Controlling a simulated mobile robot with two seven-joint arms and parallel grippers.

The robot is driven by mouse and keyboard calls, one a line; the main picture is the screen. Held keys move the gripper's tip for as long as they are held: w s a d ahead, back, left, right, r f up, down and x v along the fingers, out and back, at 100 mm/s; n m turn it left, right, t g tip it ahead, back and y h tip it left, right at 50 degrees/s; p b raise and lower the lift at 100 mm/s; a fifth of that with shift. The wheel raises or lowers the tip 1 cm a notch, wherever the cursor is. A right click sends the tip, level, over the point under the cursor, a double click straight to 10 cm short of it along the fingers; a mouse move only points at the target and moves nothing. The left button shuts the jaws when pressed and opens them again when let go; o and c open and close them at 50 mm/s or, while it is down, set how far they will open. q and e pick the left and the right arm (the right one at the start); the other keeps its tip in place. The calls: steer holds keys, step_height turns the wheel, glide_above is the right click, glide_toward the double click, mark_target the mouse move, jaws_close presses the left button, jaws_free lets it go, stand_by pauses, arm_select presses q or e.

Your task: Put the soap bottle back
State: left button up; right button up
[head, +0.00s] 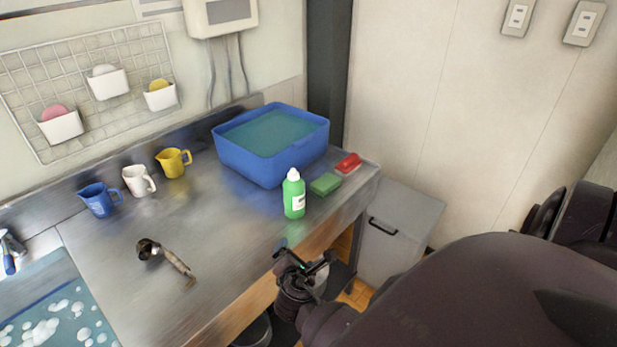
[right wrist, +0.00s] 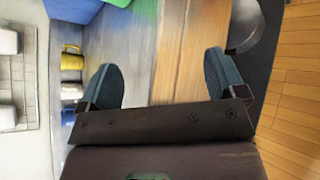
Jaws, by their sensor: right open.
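The soap bottle (head: 294,196) is green with a white cap and a white label. It stands upright on the steel counter (head: 215,225), near the front edge, in front of the blue tub (head: 265,160). My right gripper (head: 305,263) is open and empty at the counter's front edge, below and apart from the bottle. In the right wrist view my right gripper (right wrist: 160,82) shows its two fingers spread, with nothing between them. A bit of green shows at that view's top edge; I cannot tell what it is. My left gripper is not in view.
A green sponge (head: 325,184) and a red brush (head: 348,163) lie right of the bottle. Blue, white and yellow jugs (head: 173,162) line the back wall. A scoop-like tool (head: 165,258) lies at front left. A soapy sink (head: 50,310) is at lower left. The middle counter is clear.

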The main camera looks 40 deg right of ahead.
steer(key=s+a+f+m+t+y, duration=0.1)
steer(key=s+a+m+y, duration=0.3)
steer(key=s+m, duration=0.3)
steer(key=s+a+f+m+y, duration=0.1)
steer(key=s+a+m+y, duration=0.3)
steer(key=s+m, duration=0.3)
steer(key=m+y, duration=0.1)
steer(key=m, duration=0.2)
steer(key=shift+s+a+t, duration=0.15)
steer(key=shift+a+t, duration=0.15)
steer(key=shift+t, duration=0.1)
